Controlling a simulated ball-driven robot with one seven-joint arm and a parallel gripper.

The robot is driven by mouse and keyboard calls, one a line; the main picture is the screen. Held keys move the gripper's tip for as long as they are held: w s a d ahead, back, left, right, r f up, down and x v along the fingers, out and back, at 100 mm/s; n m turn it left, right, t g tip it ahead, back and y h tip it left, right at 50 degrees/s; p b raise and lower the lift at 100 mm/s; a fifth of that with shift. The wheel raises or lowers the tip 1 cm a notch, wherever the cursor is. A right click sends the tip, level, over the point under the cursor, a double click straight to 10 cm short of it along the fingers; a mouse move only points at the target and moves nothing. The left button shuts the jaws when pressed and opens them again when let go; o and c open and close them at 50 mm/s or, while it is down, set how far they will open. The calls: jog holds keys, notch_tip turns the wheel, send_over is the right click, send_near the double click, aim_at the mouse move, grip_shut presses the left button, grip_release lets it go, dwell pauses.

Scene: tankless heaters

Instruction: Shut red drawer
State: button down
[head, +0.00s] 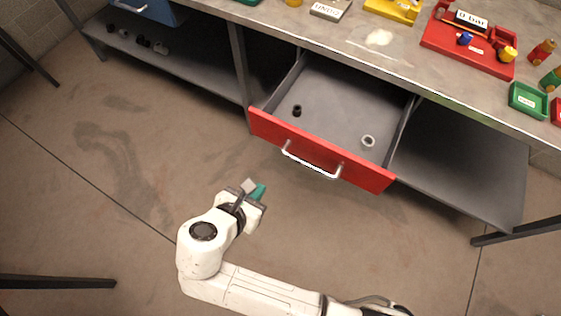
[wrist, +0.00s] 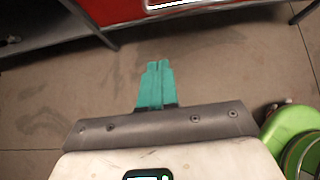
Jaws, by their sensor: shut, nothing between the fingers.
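The red drawer (head: 318,149) under the workbench is pulled open in the head view. Its grey inside holds a dark small part and a light ring-shaped part. A silver bar handle (head: 311,162) is on its red front. In the wrist view the red front (wrist: 122,10) shows at the top edge, with part of the handle (wrist: 178,5). My gripper (head: 258,191) is below and left of the handle, apart from the drawer. Its teal fingers are together and empty, and they also show in the wrist view (wrist: 157,68).
The workbench top (head: 385,62) carries a red tray (head: 465,48), a green bin (head: 527,100) and other small items. A lower shelf (head: 185,62) is at left. A dark table leg (head: 520,230) stands at right. Floor in front of the drawer is clear. A green round object (wrist: 292,130) is at right in the wrist view.

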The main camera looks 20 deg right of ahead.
jog(key=w+d+f, duration=0.5)
jog(key=w+d, duration=0.3)
jog(key=shift+f+p, duration=0.3)
jog(key=shift+p, duration=0.1)
jog(key=b, duration=0.3)
send_over(323, 103)
jog(key=shift+s+a+f, duration=0.1)
jog(key=shift+s+a, duration=0.2)
jog(key=shift+s, duration=0.15)
jog(key=shift+w+d, duration=0.25)
jog(key=shift+w, duration=0.1)
jog(key=shift+w+d+r, duration=0.1)
jog(key=shift+r, duration=0.1)
